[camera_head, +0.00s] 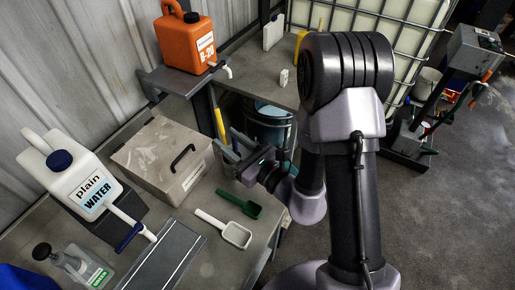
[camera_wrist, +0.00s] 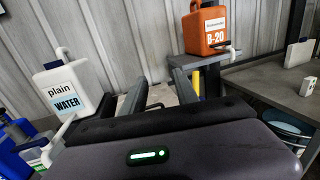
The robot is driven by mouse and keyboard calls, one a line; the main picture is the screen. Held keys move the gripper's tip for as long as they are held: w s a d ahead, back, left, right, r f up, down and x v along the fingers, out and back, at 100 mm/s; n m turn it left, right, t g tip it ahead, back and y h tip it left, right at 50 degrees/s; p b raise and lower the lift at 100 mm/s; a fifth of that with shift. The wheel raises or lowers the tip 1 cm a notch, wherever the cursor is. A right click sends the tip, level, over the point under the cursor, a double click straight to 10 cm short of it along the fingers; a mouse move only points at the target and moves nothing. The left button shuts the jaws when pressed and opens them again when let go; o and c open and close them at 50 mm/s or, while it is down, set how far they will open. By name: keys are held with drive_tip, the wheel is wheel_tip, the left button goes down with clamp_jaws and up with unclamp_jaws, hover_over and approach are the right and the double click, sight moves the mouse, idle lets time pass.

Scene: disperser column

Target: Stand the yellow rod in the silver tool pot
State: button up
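A yellow rod (camera_head: 219,123) shows upright beside the dark shelf leg in the head view, just past my fingertips. Its lower end is hidden behind my gripper. In the wrist view a short piece of yellow (camera_wrist: 195,82) shows under the orange container's shelf, beside my right finger. My gripper (camera_head: 234,146) is open, above the right end of the bench near the grey box. In the wrist view its two fingers (camera_wrist: 158,92) stand apart with nothing between them. I cannot make out a silver tool pot in either view.
A lidded grey box (camera_head: 150,165), a white water container (camera_head: 75,180), a green scoop (camera_head: 240,204) and a white scoop (camera_head: 228,231) are on the bench. An orange container (camera_head: 185,42) stands on a raised shelf. A blue bucket (camera_head: 271,126) is behind my gripper.

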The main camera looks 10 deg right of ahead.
drive_tip(key=s+a+r+n+g+y, duration=0.6)
drive_tip(key=s+a+r+n+g, duration=0.35)
drive_tip(key=s+n+g, duration=0.2)
drive_tip(key=s+n+g+h, duration=0.35)
drive_tip(key=s+n, duration=0.25)
drive_tip(key=s, duration=0.3)
drive_tip(key=s+d+f+n+t+h, duration=0.1)
drive_tip(key=s+d+n+h, duration=0.1)
drive_tip(key=d+h, duration=0.25)
drive_tip(key=s+d+f+n+h, duration=0.1)
drive_tip(key=s+d+n+h, duration=0.15)
drive_tip(key=d, duration=0.35)
drive_tip(key=w+d+r+n+t+h, duration=0.1)
drive_tip(key=w+d+r+t+h, duration=0.15)
drive_tip(key=d, duration=0.25)
drive_tip(key=w+d+r+n+t+h, duration=0.1)
drive_tip(key=d+t+h, duration=0.1)
drive_tip(key=d+t, duration=0.15)
wheel_tip(320, 180, down, 16)
drive_tip(key=b, duration=1.6)
drive_tip(key=shift+w+d+f+g+b, duration=0.2)
drive_tip(key=shift+d+g+b, duration=0.05)
drive_tip(key=shift+g+b, duration=0.15)
